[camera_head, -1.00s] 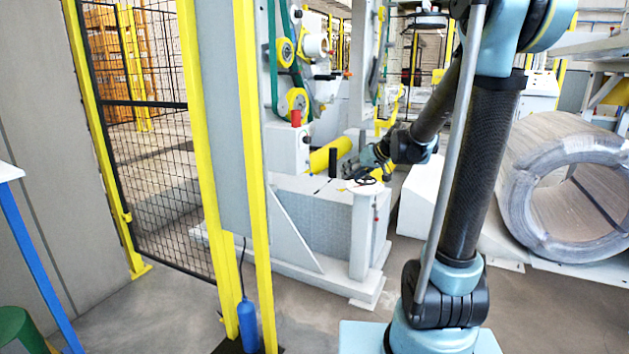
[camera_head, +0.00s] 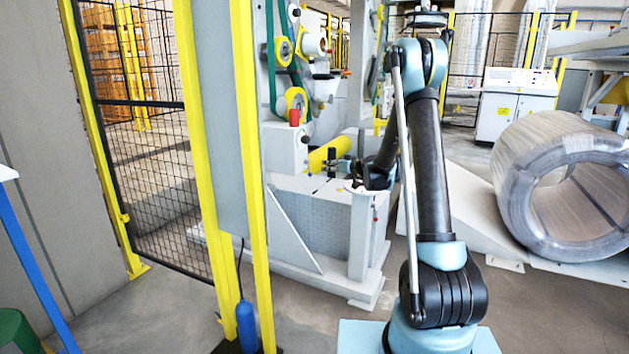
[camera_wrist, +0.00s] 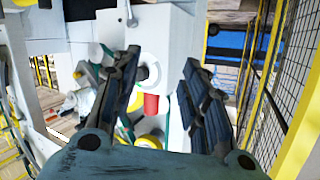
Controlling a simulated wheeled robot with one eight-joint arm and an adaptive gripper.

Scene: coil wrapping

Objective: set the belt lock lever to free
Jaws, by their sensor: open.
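My gripper (camera_head: 338,167) is open and reaches toward the white machine box (camera_head: 285,148) from its right. In the wrist view, its two dark fingers (camera_wrist: 160,57) stand apart with nothing between their pads. Beyond them are the box face (camera_wrist: 165,28), a small dark knob or lever (camera_wrist: 141,73) in a pale ring, partly behind the left finger, and a red cylinder (camera_wrist: 151,104). In the head view, the dark knob (camera_head: 305,140) is on the box's right side and the red cylinder (camera_head: 294,117) is on top. Which setting the lever has cannot be told.
A green belt (camera_head: 271,60) runs over yellow rollers above the box. A black upright piece (camera_head: 332,155) and a yellow cylinder (camera_head: 327,152) are close to my gripper. Yellow posts (camera_head: 252,190) and a mesh fence (camera_head: 150,180) stand left. A large coil (camera_head: 515,190) lies right.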

